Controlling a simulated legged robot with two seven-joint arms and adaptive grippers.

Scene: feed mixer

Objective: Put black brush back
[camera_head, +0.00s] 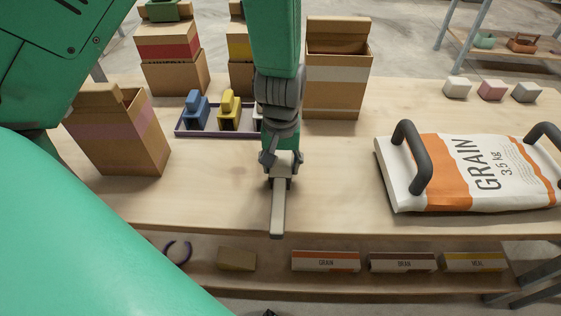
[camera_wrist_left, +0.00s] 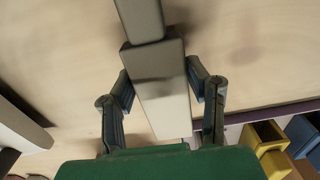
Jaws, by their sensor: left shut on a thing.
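My left gripper (camera_head: 282,165) points down over the middle of the table, near its front edge. It is shut on a long grey brush-like thing (camera_head: 278,210), whose narrow end points to the front. In the left wrist view the two fingers (camera_wrist_left: 159,80) clasp the wider part of this brush (camera_wrist_left: 160,85). It looks grey rather than black, and I see no bristles. My arm hides the tray's right part.
A grain bag (camera_head: 450,190) with dark handles (camera_head: 417,160) lies to the right. An open pink-banded box (camera_head: 120,135) stands left and a tall open box (camera_head: 337,75) behind. Small blocks (camera_head: 491,90) sit at the back right. A lower shelf (camera_head: 270,278) runs along the front.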

